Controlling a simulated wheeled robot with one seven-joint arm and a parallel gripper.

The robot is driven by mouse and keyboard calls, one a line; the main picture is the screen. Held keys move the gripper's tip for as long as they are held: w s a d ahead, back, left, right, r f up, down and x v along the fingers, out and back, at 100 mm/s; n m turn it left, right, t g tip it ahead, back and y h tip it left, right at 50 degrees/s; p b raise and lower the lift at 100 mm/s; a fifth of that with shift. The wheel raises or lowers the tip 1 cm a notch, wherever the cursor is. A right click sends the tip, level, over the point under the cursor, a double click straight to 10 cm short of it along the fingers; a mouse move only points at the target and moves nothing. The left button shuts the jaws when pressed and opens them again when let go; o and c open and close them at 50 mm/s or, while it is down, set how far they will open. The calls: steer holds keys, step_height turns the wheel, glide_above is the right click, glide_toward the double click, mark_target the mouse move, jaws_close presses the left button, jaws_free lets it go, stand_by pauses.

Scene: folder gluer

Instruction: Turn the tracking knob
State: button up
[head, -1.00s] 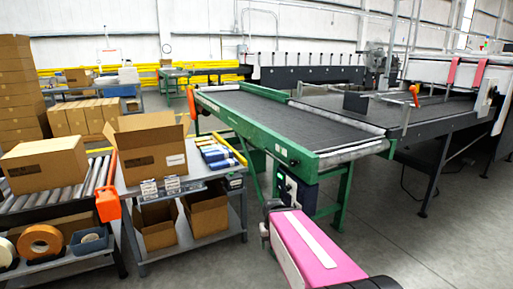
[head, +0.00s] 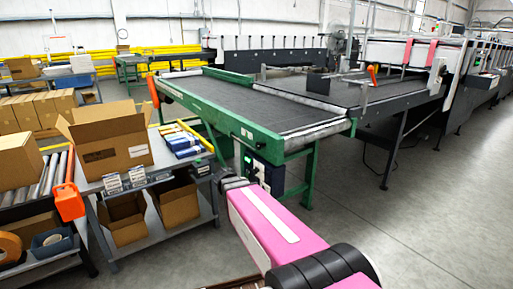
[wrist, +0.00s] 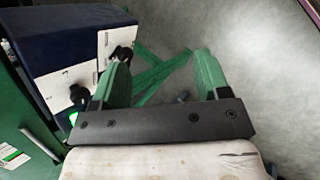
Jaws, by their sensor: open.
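A dark blue control box (head: 262,172) with a pale front hangs under the near end of the green conveyor. In the wrist view the control box (wrist: 70,35) fills the upper left. Its white panel carries one black knob (wrist: 123,53) and a second black knob (wrist: 79,96). No label tells which is the tracking knob. My gripper (wrist: 163,60) is open, with nothing between its fingers. Its left finger overlaps the panel's edge close to the upper knob; contact cannot be told. In the head view my gripper (head: 232,184) is small and dark, beside the box.
The green-framed conveyor (head: 265,108) stands above the box, with green legs below it. A grey workbench (head: 180,212) with open cartons stands to the left. Grey floor (head: 400,215) is free to the right.

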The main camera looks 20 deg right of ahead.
steer(key=w+r+n+t+h, duration=0.2)
steer(key=w+r+n+h, duration=0.3)
steer(key=w+r, duration=0.35)
steer(key=n+t+h, duration=0.2)
steer(key=n+h, duration=0.2)
glide_toward(257, 146)
steer(key=x, duration=0.9)
steer(key=shift+d, duration=0.4)
steer(key=c, duration=0.9)
